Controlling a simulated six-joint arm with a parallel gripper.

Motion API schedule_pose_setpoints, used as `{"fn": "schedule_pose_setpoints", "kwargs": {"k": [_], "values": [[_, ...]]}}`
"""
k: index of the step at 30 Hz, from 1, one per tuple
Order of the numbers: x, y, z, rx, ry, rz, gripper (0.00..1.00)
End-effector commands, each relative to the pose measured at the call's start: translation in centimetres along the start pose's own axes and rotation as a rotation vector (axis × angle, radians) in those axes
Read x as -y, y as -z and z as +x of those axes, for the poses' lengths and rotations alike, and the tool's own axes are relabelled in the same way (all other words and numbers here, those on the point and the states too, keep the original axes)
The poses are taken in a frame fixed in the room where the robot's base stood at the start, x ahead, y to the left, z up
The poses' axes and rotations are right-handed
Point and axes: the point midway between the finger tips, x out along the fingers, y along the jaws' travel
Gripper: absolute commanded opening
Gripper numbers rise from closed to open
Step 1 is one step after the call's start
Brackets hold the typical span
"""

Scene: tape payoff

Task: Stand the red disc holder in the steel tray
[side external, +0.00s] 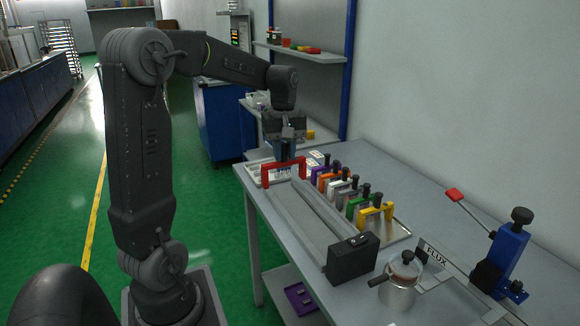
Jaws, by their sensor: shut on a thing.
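The red disc holder (284,166) is a red bracket shape at the far end of a long grey trough on the table. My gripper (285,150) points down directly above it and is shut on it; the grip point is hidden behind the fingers. I cannot tell whether the holder touches the trough below. A shallow metal tray (402,232) lies under a row of coloured holders to the right. Another shallow pale tray (252,173) lies behind the red holder at the left table edge. I cannot tell which is the steel tray.
Several black-knobbed holders, from purple (318,174) to yellow (376,215), stand close on the right. The grey trough (312,215) ends in a black block (351,260). A metal pot (398,290) and a blue lever device (508,255) stand nearer.

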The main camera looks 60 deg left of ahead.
Motion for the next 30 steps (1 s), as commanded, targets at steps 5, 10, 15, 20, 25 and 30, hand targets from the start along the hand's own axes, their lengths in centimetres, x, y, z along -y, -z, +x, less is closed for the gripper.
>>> {"fn": "schedule_pose_setpoints", "kwargs": {"k": [5, 10, 15, 20, 25, 30], "values": [[-2.1, 0.2, -2.0, 0.001, 0.001, 0.004, 0.0], [-6.0, 0.4, -2.7, 0.001, 0.001, 0.004, 0.0], [-11.3, -0.3, -3.2, 0.001, 0.001, 0.007, 0.0], [-16.9, -2.1, -3.1, 0.002, 0.002, 0.008, 0.0], [-21.2, -4.4, -2.8, 0.001, 0.002, 0.004, 0.0], [-23.7, -6.4, -2.4, 0.001, 0.001, 0.002, 0.0]]}}
